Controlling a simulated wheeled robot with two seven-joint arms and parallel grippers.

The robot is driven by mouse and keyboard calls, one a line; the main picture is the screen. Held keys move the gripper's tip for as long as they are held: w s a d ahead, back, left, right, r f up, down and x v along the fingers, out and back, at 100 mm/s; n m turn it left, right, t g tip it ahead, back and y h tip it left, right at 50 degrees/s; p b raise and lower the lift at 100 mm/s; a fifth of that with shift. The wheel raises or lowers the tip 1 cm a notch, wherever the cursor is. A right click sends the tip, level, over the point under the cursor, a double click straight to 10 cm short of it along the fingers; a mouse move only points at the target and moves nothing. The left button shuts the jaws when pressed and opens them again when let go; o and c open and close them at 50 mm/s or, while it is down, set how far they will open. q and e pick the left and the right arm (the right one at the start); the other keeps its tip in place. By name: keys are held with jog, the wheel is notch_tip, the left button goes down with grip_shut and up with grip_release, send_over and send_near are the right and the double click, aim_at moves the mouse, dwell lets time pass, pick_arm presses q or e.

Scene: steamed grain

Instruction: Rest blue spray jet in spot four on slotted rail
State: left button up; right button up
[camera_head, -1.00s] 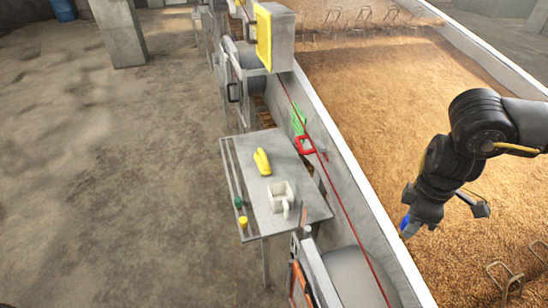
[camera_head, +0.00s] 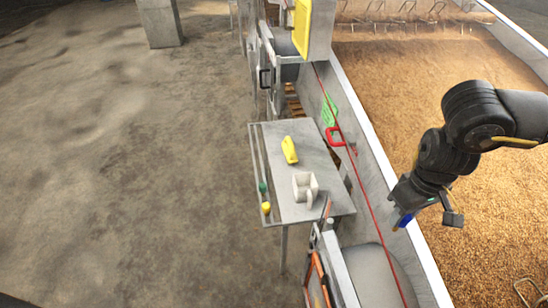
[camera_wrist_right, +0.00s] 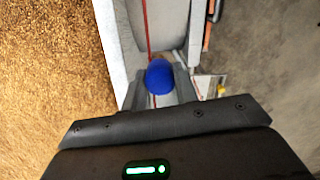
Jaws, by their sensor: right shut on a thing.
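My right gripper (camera_head: 400,208) is shut on the blue spray jet (camera_head: 405,220), over the white wall beside the grain bed. The jet's rounded blue end (camera_wrist_right: 160,77) shows between the fingers in the right wrist view; the rest is hidden by the gripper. The slotted rail (camera_head: 256,160) runs along the left side of the grey table. A green piece (camera_head: 263,187) and a yellow piece (camera_head: 266,208) sit in it near its front end. The gripper is to the right of the table, apart from the rail. My left gripper is not in view.
The long white wall (camera_head: 375,145) and a red line stand between table and grain. Floor left is clear.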

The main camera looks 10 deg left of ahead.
dwell(0.4)
jog(key=s+f, duration=0.1)
jog(key=f, duration=0.4)
jog(key=s+f, duration=0.2)
jog(key=f, duration=0.3)
jog(key=s+f, duration=0.1)
jog(key=f, duration=0.4)
jog(key=shift+s+d, duration=0.1)
jog(key=shift+s, duration=0.05)
